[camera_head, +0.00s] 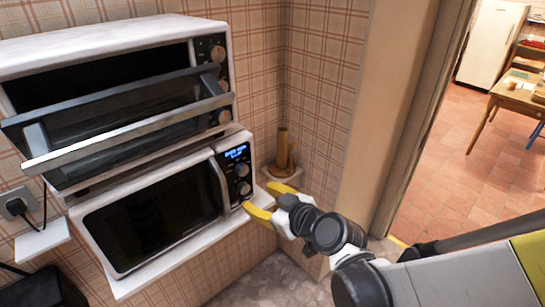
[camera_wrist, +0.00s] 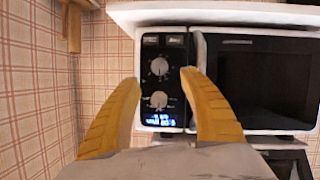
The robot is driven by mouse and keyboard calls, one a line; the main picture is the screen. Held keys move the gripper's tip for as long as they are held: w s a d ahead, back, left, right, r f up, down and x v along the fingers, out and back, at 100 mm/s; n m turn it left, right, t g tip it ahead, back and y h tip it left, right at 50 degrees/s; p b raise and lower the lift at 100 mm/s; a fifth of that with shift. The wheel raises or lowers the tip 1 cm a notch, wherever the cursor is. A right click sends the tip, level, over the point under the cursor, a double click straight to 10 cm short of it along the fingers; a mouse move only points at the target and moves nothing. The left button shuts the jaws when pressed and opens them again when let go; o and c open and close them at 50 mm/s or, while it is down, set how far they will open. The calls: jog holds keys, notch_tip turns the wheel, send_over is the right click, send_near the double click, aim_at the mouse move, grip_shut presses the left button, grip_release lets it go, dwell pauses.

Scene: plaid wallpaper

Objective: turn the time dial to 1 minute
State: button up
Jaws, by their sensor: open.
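The white microwave (camera_head: 160,240) stands on a shelf, its door shut. Its black control panel (camera_head: 236,175) has a blue-lit display and two silver dials, the upper one (camera_head: 242,169) and the lower one (camera_head: 245,188). Which one is the time dial cannot be read. The wrist view shows the panel upside down, with the lower dial (camera_wrist: 159,66) above the upper dial (camera_wrist: 158,100). My gripper (camera_head: 256,196) is open and empty, its yellow fingers pointing at the panel. In the wrist view my gripper (camera_wrist: 159,77) has its fingers either side of the dials, apparently not touching them.
A white oven (camera_head: 110,35) with its glass door tilted open stands above the microwave. The microwave's curved handle (camera_head: 219,182) is just left of the panel. A brown wooden object (camera_head: 282,150) stands in the corner. A doorway opens at the right.

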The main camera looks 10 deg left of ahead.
aim_at(245, 190)
jog(key=b+x, duration=0.1)
jog(key=x, duration=0.7)
jog(key=shift+w, duration=0.1)
grip_shut()
